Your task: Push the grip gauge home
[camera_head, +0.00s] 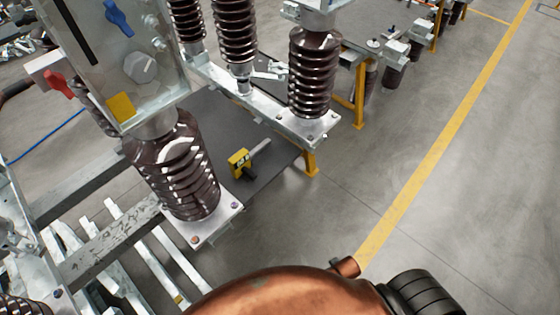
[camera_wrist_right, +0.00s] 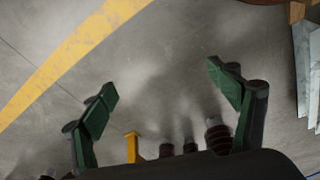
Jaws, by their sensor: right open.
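The grip gauge, a yellow and black block (camera_head: 239,163) with a grey bar reaching to the upper right, lies on a dark grey flat surface (camera_head: 225,130) between the brown ribbed insulators in the head view. I cannot tell how far its bar is pushed in. My right gripper (camera_wrist_right: 164,98) shows in the right wrist view with its two green-padded fingers wide apart and nothing between them. Only floor shows past its fingertips, and the gauge is not recognisable in that view. My left gripper is in neither view.
A brown insulator (camera_head: 180,175) on a metal foot stands left of the gauge, and another (camera_head: 313,75) stands behind it to the right. A metal cabinet (camera_head: 115,60) with a blue handle is at upper left. Open floor (camera_head: 470,170) with a yellow line (camera_head: 455,130) lies to the right.

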